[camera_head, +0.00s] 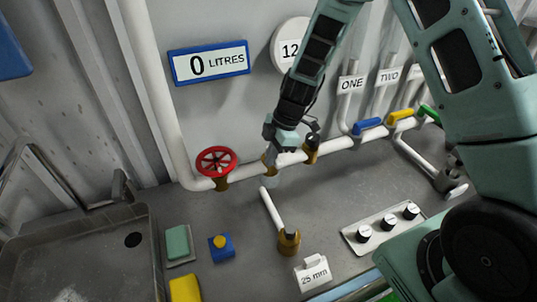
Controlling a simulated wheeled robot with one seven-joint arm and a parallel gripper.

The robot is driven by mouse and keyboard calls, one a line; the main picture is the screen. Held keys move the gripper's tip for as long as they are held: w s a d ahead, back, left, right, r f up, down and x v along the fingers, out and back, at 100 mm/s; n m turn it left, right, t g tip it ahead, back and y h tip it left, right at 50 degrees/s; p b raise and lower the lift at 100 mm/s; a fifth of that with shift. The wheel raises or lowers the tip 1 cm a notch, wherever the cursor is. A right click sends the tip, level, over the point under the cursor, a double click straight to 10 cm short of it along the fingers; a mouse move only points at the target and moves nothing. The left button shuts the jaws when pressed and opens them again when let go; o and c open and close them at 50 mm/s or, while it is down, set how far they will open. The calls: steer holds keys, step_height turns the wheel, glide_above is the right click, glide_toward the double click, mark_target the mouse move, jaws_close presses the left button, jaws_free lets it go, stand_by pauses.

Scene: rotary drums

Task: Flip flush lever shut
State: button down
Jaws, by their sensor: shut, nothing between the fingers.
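My gripper (272,177) points down at the white pipe (336,146) along the back wall, between the red wheel valve (215,161) and a brass fitting with a dark top (311,150). Its fingers are shut with nothing between them. They overlap another brass fitting on the pipe; I cannot tell whether they touch it. No part is labelled as the flush lever. A white rod (272,209) slants from just below my gripper to a brass fitting (288,242) on the bench; whether it is a lever or a pipe is unclear.
Blue (367,125), yellow (401,117) and green (429,113) levers sit at right. A panel of black knobs (388,225) and a 25 mm tag (313,275) stand in front. The sink (70,235) is at left, near a blue block with a yellow button (221,246).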

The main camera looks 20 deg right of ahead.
steer(key=shift+d+f+n+b, duration=0.15)
steer(key=shift+n+b, duration=0.15)
steer(key=shift+b, duration=0.25)
steer(key=d+n+g+b, duration=0.1)
steer(key=n+b, duration=0.1)
steer(key=shift+f+b, duration=0.1)
steer(key=shift+b, duration=0.2)
steer(key=shift+d+n+b, duration=0.5)
steer(key=shift+n+b, duration=0.05)
steer(key=shift+n, duration=0.45)
steer(key=d+n, duration=0.1)
steer(key=n, duration=0.1)
steer(key=d+n+g+h, duration=0.1)
steer(key=n, duration=0.1)
steer(key=w+d+n+g, duration=0.1)
steer(key=n, duration=0.1)
steer(key=shift+r+h, duration=0.3)
